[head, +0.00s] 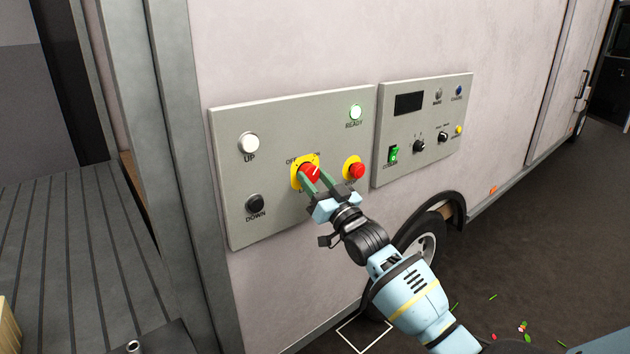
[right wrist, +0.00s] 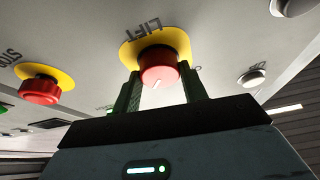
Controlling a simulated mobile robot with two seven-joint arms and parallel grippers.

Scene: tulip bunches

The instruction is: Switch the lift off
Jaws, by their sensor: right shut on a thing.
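The lift switch is a red rotary knob (head: 309,174) with a white pointer line on a yellow plate, in the middle of a grey control panel (head: 285,118). OFF and ON are marked above it. In the head view the pointer tilts up to the right, towards ON. My right gripper (head: 315,182) has its two green fingers on either side of the knob and is shut on it. In the right wrist view the knob (right wrist: 159,68) sits between the fingertips, below the word LIFT. My left gripper is not in view.
A second panel (head: 425,125) with a cooling switch is to the right. A wheel (head: 424,247) stands below.

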